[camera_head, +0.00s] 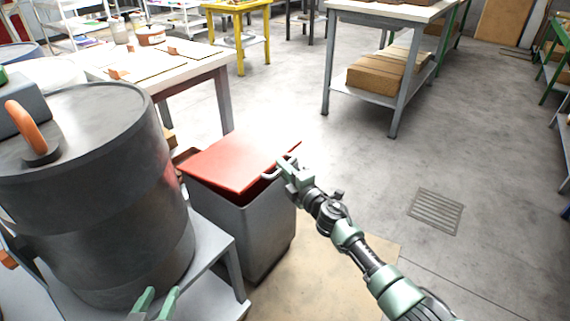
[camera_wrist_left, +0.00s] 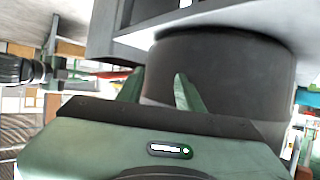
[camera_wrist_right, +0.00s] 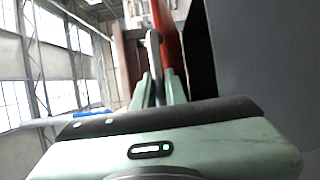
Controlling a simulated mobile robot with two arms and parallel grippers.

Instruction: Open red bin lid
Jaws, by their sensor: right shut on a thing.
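The red bin lid (camera_head: 240,160) sits on a grey bin (camera_head: 257,232) in the middle of the head view. It is tilted slightly up at its right side, with a dark gap under it. My right gripper (camera_head: 283,170) is shut on the lid's handle (camera_head: 269,176). In the right wrist view the handle (camera_wrist_right: 153,48) lies between the fingers, beside the red lid (camera_wrist_right: 167,35). My left gripper (camera_head: 157,294) is open and empty at the bottom of the head view; its spread fingers also show in the left wrist view (camera_wrist_left: 160,88).
A large dark drum (camera_head: 95,200) with an orange handle stands on a grey stand (camera_head: 222,262) left of the bin. A white-topped table (camera_head: 195,70) is behind the bin. The floor to the right (camera_head: 370,180) is clear, with a grate (camera_head: 436,211) set in it.

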